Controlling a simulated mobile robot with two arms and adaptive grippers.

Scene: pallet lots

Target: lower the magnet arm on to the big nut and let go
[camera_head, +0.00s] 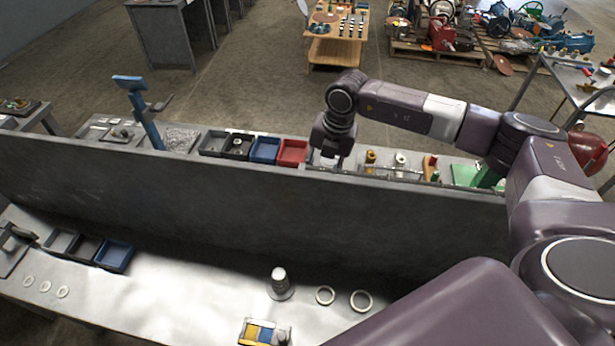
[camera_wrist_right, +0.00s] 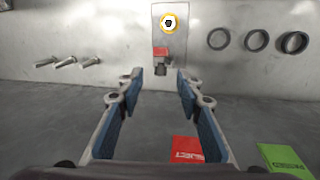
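My right gripper (camera_wrist_right: 160,82) is open in the wrist view, its blue-padded fingers apart with nothing clamped between them. Just beyond the fingertips, a small red block with a dark tip (camera_wrist_right: 160,53) sits at the lower end of a grey plate (camera_wrist_right: 178,48); it may be the magnet arm. A dark hexagonal shape in a yellow and white ring (camera_wrist_right: 168,22) lies on the plate; I cannot tell if it is the big nut. In the head view the right gripper (camera_head: 333,160) is behind the grey divider, its fingertips partly hidden. My left gripper is not in view.
The grey divider (camera_head: 240,200) separates two benches. Several bolts (camera_wrist_right: 68,62) lie left of the plate, and dark rings (camera_wrist_right: 256,40) right of it. A red card (camera_wrist_right: 190,150) and a green card (camera_wrist_right: 285,158) lie nearer. Blue (camera_head: 265,150) and red (camera_head: 293,152) bins stand left of the gripper.

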